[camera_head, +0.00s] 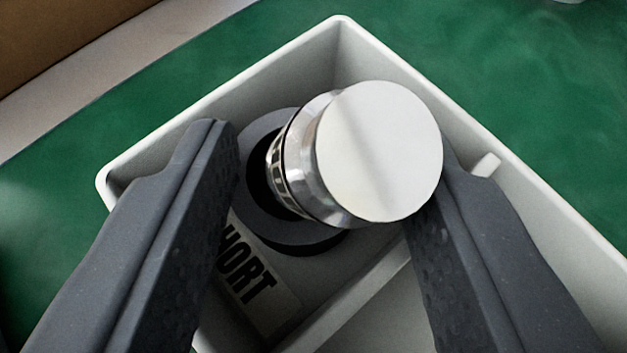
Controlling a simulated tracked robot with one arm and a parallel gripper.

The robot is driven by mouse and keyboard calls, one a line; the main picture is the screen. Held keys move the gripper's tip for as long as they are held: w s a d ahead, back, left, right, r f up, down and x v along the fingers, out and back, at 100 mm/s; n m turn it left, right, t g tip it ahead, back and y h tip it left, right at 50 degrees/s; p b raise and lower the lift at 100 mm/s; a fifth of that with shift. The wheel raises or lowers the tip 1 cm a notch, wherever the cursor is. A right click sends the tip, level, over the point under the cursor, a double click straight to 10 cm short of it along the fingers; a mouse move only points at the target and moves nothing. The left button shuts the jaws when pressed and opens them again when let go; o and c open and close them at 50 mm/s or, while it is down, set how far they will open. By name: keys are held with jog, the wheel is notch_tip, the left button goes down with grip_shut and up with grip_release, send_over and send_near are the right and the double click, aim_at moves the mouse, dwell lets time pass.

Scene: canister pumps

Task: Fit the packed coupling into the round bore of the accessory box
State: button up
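The coupling (380,150) is a shiny metal cylinder with a flat, pale round cap and a slotted lower part. Its lower end is inside the dark grey ring of the round bore (292,238), in the corner compartment of the pale accessory box (340,32). It leans to the right in the picture; whether this is real tilt or perspective I cannot tell. My gripper (328,140) is open, with one finger on each side of the coupling. A gap shows at the left finger; the cap overlaps the right finger, so contact there is unclear. The seating depth is hidden.
A label (250,280) reading "HORT" lies on the box floor, partly behind the left finger. A divider (350,298) crosses the box, with a small pale tab (487,165) near the right wall. The green surface (500,60) around the box is mostly clear.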

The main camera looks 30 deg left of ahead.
jog(key=shift+a+r, duration=0.15)
jog(key=shift+r, duration=0.05)
jog(key=shift+s, duration=0.1)
jog(key=shift+s+r, duration=0.15)
jog(key=shift+r, duration=0.1)
jog(key=p+v, duration=0.3)
jog(key=v, duration=0.8)
jog(key=shift+s+p, duration=0.15)
jog(key=shift+p, duration=0.15)
jog(key=shift+r, duration=0.1)
